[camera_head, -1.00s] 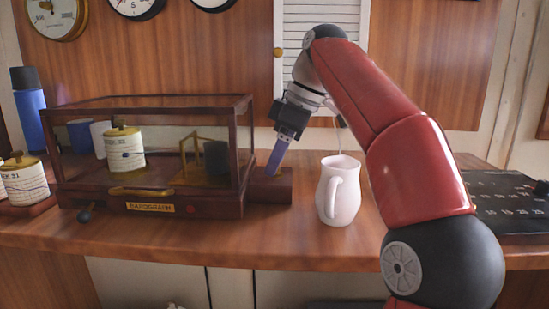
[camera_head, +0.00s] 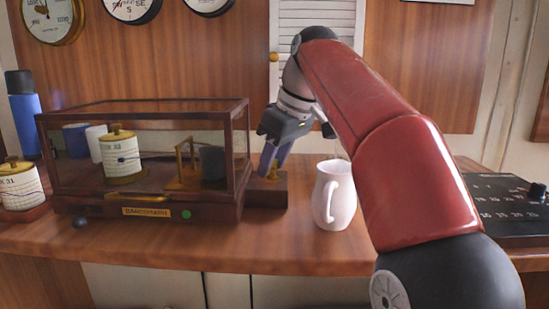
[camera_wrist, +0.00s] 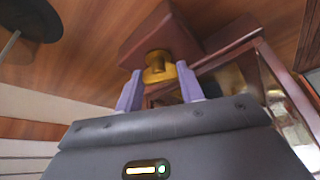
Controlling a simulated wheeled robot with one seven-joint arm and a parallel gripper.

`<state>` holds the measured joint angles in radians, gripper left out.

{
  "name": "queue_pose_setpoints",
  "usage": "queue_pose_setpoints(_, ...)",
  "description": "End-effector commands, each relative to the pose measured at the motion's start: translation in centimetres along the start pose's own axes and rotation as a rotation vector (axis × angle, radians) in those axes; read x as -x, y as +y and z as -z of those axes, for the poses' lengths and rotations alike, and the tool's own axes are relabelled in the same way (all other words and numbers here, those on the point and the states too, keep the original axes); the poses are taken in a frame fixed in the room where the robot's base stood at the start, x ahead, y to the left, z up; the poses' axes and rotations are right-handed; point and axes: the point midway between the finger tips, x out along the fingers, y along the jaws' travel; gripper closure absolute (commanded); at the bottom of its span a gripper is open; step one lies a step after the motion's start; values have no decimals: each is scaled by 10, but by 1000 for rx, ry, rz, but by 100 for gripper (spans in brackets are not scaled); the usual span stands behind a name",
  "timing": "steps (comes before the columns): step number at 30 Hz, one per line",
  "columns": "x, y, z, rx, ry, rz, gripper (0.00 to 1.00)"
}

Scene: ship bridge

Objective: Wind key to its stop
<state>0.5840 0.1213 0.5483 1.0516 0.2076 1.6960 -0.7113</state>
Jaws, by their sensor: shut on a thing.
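The brass key (camera_wrist: 157,66) stands on a wooden block (camera_wrist: 150,35) at the right end of the barograph case (camera_head: 145,198). In the wrist view my gripper (camera_wrist: 159,82) has its two purple fingers on either side of the key and is shut on it. A wide brass part shows near the right finger. In the head view my gripper (camera_head: 270,162) reaches down to the block from above, with its fingers tilted. It hides most of the key there.
A white jug (camera_head: 335,195) stands close to the right of the block. A black panel (camera_head: 505,208) lies at the far right. A blue flask (camera_head: 26,120) and a paper drum (camera_head: 20,187) stand at the left. The front table strip (camera_head: 250,250) is clear.

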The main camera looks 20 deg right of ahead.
Motion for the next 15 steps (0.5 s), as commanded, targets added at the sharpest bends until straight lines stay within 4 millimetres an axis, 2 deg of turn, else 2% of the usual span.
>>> queue_pose_setpoints(7,0,0,0,-4,1,-1,85)
queue_pose_setpoints(8,0,0,0,-4,1,-1,59)
queue_pose_setpoints(12,0,0,0,-3,1,-1,41)
queue_pose_setpoints(15,0,0,0,-2,1,-1,40)
